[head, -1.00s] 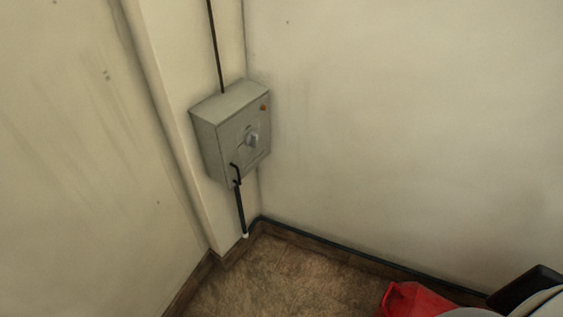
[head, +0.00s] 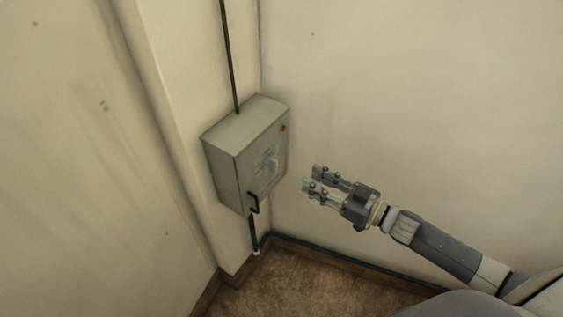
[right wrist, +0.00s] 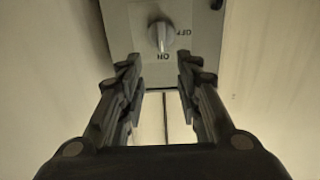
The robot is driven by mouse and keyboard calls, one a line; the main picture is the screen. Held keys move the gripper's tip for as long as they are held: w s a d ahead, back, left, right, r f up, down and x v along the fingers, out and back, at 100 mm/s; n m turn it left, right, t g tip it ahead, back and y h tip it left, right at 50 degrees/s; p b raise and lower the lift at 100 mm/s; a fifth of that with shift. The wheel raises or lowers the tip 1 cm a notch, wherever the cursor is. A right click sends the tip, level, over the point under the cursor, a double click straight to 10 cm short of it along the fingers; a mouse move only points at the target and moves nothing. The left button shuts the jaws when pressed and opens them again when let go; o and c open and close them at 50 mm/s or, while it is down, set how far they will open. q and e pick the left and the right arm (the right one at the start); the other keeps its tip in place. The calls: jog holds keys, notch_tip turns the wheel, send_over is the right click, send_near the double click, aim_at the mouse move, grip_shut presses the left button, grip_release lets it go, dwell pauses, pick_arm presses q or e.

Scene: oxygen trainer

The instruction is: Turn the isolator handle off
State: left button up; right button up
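The isolator is a grey box (head: 225,175) on the wall column in the head view. Its handle (head: 270,163) is a pale rotary knob on the box's front face. In the right wrist view the handle (right wrist: 160,37) shows beyond the fingertips, with "ON" below it and "OFF" to its right; it points toward "ON". My right gripper (head: 312,178) is open and empty, to the right of the box and apart from it. Its two fingers (right wrist: 158,72) stand apart in the right wrist view. My left gripper is not in view.
A black bent lever (head: 254,202) sits at the box's lower front edge. An orange indicator (head: 284,128) is at the upper right of its face. A dark conduit (head: 229,55) runs up from the box. The floor (head: 300,285) below is clear.

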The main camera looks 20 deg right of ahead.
aim_at(277, 161)
jog(key=x, duration=0.3)
jog(key=p+x, duration=0.1)
jog(key=x, duration=0.7)
jog(key=shift+s+a+r, duration=0.15)
jog(key=shift+s+r, duration=0.05)
jog(key=shift+r, duration=0.05)
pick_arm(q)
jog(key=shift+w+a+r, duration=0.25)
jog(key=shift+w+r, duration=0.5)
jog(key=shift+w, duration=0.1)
pick_arm(e)
grip_shut()
